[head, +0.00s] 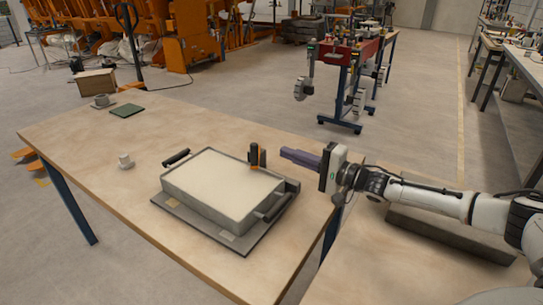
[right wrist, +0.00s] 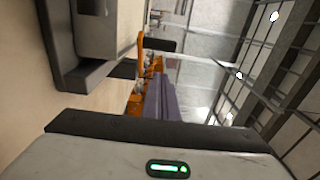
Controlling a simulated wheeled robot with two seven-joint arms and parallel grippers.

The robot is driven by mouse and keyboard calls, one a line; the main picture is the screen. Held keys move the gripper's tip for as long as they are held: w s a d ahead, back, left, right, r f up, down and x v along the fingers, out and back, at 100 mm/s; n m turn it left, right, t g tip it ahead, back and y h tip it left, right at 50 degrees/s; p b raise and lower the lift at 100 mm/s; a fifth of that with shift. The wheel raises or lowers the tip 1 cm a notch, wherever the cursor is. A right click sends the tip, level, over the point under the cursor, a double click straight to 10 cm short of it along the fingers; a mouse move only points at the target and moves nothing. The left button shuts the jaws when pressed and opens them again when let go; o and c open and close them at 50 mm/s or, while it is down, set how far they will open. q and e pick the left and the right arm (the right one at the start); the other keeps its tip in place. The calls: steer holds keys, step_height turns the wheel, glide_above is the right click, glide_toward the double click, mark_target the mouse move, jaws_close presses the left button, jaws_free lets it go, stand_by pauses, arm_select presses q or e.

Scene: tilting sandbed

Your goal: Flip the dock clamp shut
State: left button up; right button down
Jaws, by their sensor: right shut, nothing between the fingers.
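The sandbed (head: 225,225) is a grey tray of smooth pale sand on a flat grey base plate on the wooden table. The dock clamp (head: 254,155), a small black and orange upright piece, stands at the tray's far right side. In the right wrist view, an orange piece with a black end (right wrist: 160,45), apparently the clamp, shows just beyond the fingers. My right gripper (head: 284,152) is shut and empty, its purple fingers pointing left towards the clamp, with a small gap in the head view. My left gripper is out of view.
A dark bar handle (head: 176,157) is at the tray's far left and another (head: 273,208) at its near right. A small white piece (head: 124,161) stands to the left. A green pad (head: 127,111) and a grey cup-like item (head: 101,100) lie at the table's far end.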

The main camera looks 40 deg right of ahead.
mark_target(255, 147)
steer(key=w+a, duration=0.1)
steer(key=a, duration=0.1)
steer(key=w+a, duration=0.2)
steer(key=shift+w+a+p, duration=0.1)
steer(key=shift+p, duration=0.2)
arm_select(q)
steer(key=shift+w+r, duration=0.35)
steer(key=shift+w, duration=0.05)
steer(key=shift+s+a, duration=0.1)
arm_select(e)
steer(key=shift+w+a+r+p, duration=0.2)
steer(key=shift+a+p, duration=0.35)
steer(key=shift+p, duration=0.25)
steer(key=shift+a+f, duration=0.1)
steer(key=shift+a, duration=0.05)
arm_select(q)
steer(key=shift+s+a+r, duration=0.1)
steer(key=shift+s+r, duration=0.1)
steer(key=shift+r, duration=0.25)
arm_select(e)
steer(key=shift+f, duration=0.1)
